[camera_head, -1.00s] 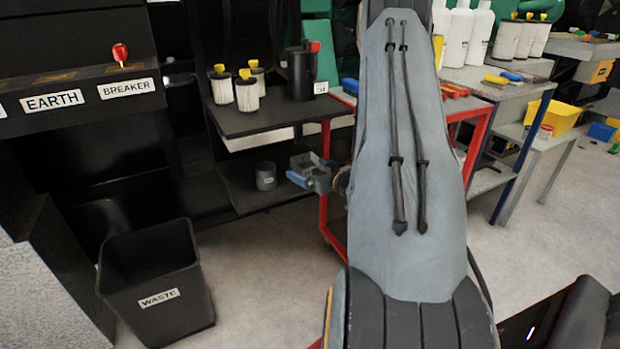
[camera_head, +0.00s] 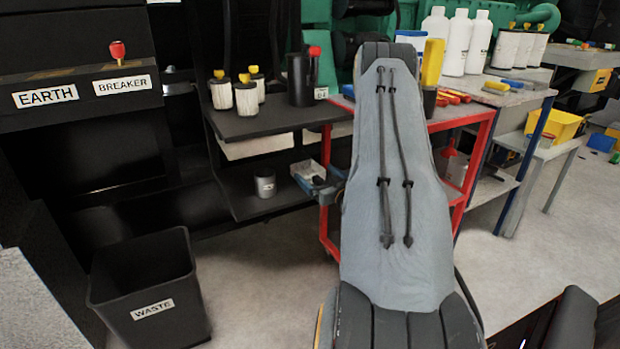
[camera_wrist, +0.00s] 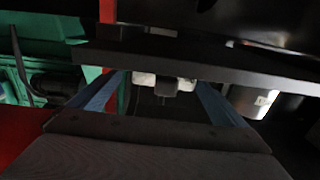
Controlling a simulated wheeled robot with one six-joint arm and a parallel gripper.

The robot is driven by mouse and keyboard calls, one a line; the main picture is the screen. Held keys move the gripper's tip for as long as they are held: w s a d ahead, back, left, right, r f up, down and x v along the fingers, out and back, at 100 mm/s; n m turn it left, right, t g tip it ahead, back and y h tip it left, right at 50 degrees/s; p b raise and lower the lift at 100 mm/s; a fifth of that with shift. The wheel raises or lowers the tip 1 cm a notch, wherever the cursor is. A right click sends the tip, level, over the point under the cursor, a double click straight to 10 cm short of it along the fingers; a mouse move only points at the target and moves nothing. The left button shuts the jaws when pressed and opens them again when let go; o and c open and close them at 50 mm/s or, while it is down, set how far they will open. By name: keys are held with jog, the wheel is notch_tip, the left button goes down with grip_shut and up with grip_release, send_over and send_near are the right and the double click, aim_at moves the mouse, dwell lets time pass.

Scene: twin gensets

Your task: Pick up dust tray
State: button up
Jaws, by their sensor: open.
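The dust tray seems to be the small pale grey tray (camera_head: 305,168) on the lower black shelf, partly hidden by my gripper. My gripper (camera_head: 322,181), with blue fingers, is at its near right side, low between the shelves. In the wrist view, a pale piece with a dark block (camera_wrist: 145,79) shows between the spread blue fingers of my gripper (camera_wrist: 160,84); I take it for the tray. The fingers are open and not closed on it. Whether they touch it, I cannot tell.
The upper black shelf (camera_head: 265,120) lies close over my gripper and holds several filters and a black jug (camera_head: 300,80). A grey cup (camera_head: 265,184) stands left of the tray. A red frame leg (camera_head: 326,150) is close by. A waste bin (camera_head: 150,290) stands on the floor.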

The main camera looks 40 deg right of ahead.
aim_at(310, 169)
jog(key=x, duration=0.4)
jog(key=shift+a+r+b, duration=0.1)
jog(key=shift+a+b, duration=0.15)
jog(key=shift+b, duration=0.15)
jog(key=shift+r, duration=0.1)
jog(key=c, duration=1.2)
